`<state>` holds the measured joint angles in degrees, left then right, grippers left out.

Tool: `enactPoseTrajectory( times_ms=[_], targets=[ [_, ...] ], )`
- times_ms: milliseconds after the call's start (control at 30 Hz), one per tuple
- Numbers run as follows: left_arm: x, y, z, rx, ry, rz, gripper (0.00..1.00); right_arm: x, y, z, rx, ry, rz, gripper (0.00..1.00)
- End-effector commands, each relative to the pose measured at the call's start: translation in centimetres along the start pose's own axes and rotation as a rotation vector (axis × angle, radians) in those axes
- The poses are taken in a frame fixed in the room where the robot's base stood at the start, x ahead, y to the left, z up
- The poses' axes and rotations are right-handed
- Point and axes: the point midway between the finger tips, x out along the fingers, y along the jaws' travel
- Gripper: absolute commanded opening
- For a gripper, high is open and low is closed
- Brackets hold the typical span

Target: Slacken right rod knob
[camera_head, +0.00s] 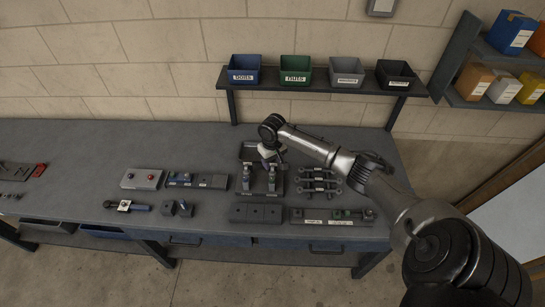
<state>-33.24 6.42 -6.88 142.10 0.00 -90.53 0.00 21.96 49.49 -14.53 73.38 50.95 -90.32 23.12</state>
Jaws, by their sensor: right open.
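A dark fixture (259,190) with two upright posts stands near the middle of the workbench. My right arm reaches in from the right, and my right gripper (267,158) is just above the right post. The gripper is open, with its fingers pointing down and nothing seen held in it. The rod knob cannot be made out; it is small or hidden behind the gripper. My left gripper is not in view.
Dark linkage parts (319,181) lie right of the fixture, under my arm. Flat blocks (257,213) lie in front. A shelf (310,87) with several labelled bins runs behind.

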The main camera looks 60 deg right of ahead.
Motion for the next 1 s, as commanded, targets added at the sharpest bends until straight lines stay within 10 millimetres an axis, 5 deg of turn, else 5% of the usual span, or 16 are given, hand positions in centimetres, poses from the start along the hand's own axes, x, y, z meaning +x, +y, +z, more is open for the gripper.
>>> enactPoseTrajectory(
  times_ms=[333,733,867,1000],
  targets=[
    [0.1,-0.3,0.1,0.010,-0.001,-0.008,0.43,-2.1,0.0,0.0,0.000,0.000,0.000,0.50],
    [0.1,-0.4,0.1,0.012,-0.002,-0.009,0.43,-1.0,-1.1,0.9,-0.036,-0.004,0.004,0.50],
    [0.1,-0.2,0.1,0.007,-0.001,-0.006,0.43,2.8,-5.2,4.9,-0.179,-0.007,0.016,0.50],
    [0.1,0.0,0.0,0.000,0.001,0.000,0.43,7.3,-11.5,13.3,-0.405,0.016,0.004,0.50]
  ],
)
